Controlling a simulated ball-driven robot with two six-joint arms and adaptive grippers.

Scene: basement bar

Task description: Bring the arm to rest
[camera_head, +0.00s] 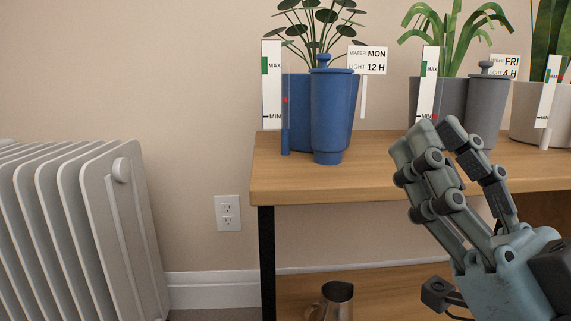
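My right gripper (436,131) comes in from the lower right and points up and to the left, in front of the wooden shelf (325,182). Its two fingers lie close side by side with a narrow gap at the tips, and I see nothing held between them. The viewing angle hides whether they are parted or closed. The fingertips overlap the lower part of the grey pot in the picture. My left gripper is not in view.
A blue pot (298,110) and blue canister (331,115) stand at the shelf's left end. A grey canister (487,105) and a white pot (525,127) stand farther right. A metal pitcher (336,300) sits below. A radiator (80,225) stands at left.

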